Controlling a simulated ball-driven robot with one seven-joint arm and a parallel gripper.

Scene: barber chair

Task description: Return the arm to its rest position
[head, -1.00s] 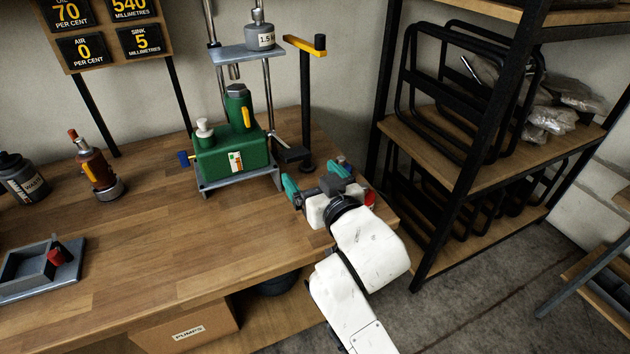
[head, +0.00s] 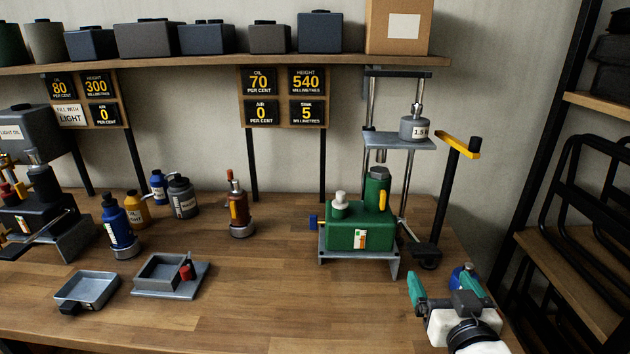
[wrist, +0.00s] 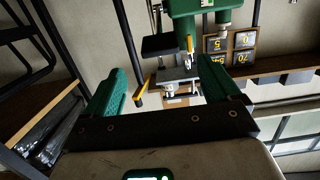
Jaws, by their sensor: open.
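My gripper (head: 446,284) is at the lower right in the head view, over the right end of the workbench (head: 270,315). Its two green fingers stand apart with nothing held between them. In the wrist view the fingers (wrist: 160,92) also show apart, with the test stand and green pump seen beyond the gap. The green pump (head: 360,222) sits on its grey stand, left of my gripper and apart from it. Most of my arm is out of the head view.
A black post with a yellow handle (head: 460,145) stands behind my gripper. A dark metal shelf rack (head: 550,150) is to the right. Bottles and trays (head: 90,288) stand to the left; the bench's front middle is clear.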

